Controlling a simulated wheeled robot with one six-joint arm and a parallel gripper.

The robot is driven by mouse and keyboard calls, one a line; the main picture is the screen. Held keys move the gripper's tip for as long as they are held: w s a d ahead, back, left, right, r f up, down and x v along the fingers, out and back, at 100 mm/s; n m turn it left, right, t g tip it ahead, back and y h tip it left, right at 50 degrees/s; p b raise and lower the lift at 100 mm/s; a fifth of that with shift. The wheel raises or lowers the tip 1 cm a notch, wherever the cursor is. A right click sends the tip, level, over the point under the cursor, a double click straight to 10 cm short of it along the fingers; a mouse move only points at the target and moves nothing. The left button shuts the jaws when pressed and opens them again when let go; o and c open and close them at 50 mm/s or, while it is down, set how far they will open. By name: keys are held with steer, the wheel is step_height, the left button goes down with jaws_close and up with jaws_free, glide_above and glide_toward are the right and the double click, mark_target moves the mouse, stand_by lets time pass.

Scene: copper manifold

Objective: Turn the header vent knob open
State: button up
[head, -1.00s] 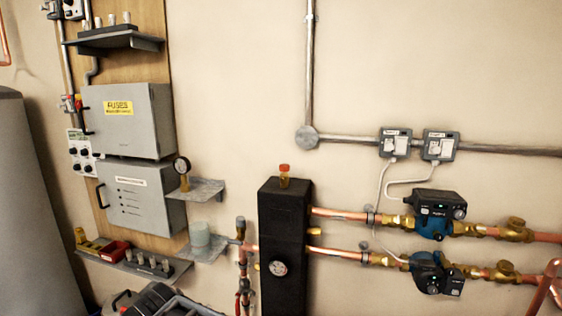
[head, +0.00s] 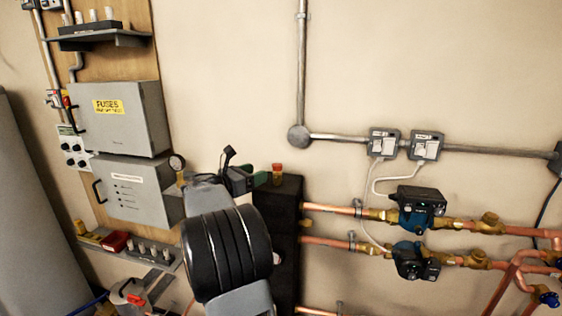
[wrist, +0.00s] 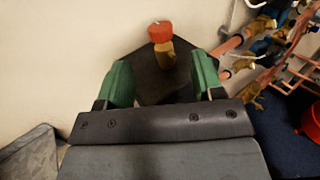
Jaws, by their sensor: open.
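The header vent knob (head: 277,167) is a small red-orange cap on a brass stem, standing upright on top of the black header (head: 290,187). In the wrist view the red knob (wrist: 160,32) and its brass body (wrist: 165,56) lie ahead of my gripper, between the lines of its two green fingers. My gripper (wrist: 163,80) is open and empty, with the fingers apart on either side and short of the knob. In the head view my gripper (head: 256,178) is just left of the knob, and my arm hides much of the header's front.
Copper pipes (head: 330,208) with blue-bodied pumps (head: 415,215) run right from the header. A grey fuse box (head: 118,117) and a lower grey panel (head: 130,188) are on the left. The wall above the knob is clear.

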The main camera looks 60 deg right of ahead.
mark_target(281, 164)
steer(key=p+x, duration=0.3)
steer(key=x, duration=0.8)
steer(key=shift+s+d, duration=0.1)
steer(key=shift+d, duration=0.05)
steer(key=shift+f, duration=0.1)
steer(key=shift+c, duration=0.4)
steer(key=c, duration=0.8)
steer(key=shift+c, duration=0.2)
